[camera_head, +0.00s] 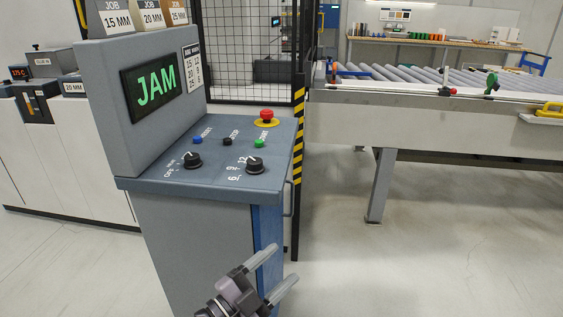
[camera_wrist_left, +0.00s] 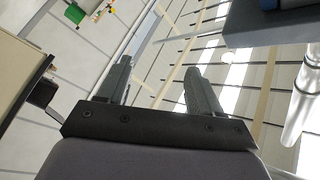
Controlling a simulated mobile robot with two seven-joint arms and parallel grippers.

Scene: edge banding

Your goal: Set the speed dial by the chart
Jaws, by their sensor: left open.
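The speed dial (camera_head: 255,163) is a black knob at the front right of the console's sloped panel, with 6, 9 and 12 printed around its left side. A second black knob (camera_head: 192,160) sits to its left. The chart (camera_head: 192,70) is a small white card with rows of numbers, right of the screen (camera_head: 153,86), which reads JAM in green. My left gripper (camera_head: 270,273) is open and empty, below and in front of the panel, apart from the dial. It also shows in the left wrist view (camera_wrist_left: 158,80) with nothing between its fingers. My right gripper is not in view.
A red emergency button (camera_head: 266,116) and blue, black and green buttons (camera_head: 259,143) sit behind the knobs. A mesh fence with a striped post (camera_head: 298,130) stands behind the console. A roller conveyor (camera_head: 430,80) is at right. Floor right of the console is clear.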

